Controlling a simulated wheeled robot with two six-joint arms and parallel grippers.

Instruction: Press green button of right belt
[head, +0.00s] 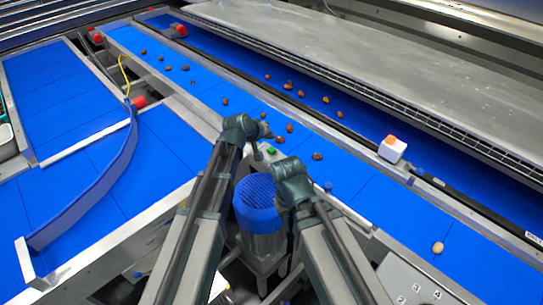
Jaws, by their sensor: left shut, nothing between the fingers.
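A small green button (271,150) shows on the near side rail of the blue belt (205,88) that runs from upper left to lower right. A blue button (328,186) sits further right along the same rail. My left gripper (267,136) is shut and empty. In the picture it is just above the green button, at the belt's near edge; I cannot tell whether it touches anything. My right arm comes up just right of it, and its gripper is not visible.
A blue-topped motor (257,200) stands below the rail between my arms. Several brown dates (289,128) lie on the belts. A white box with an orange top (392,149) stands on the divider. A curved blue guide (105,182) crosses the left belt.

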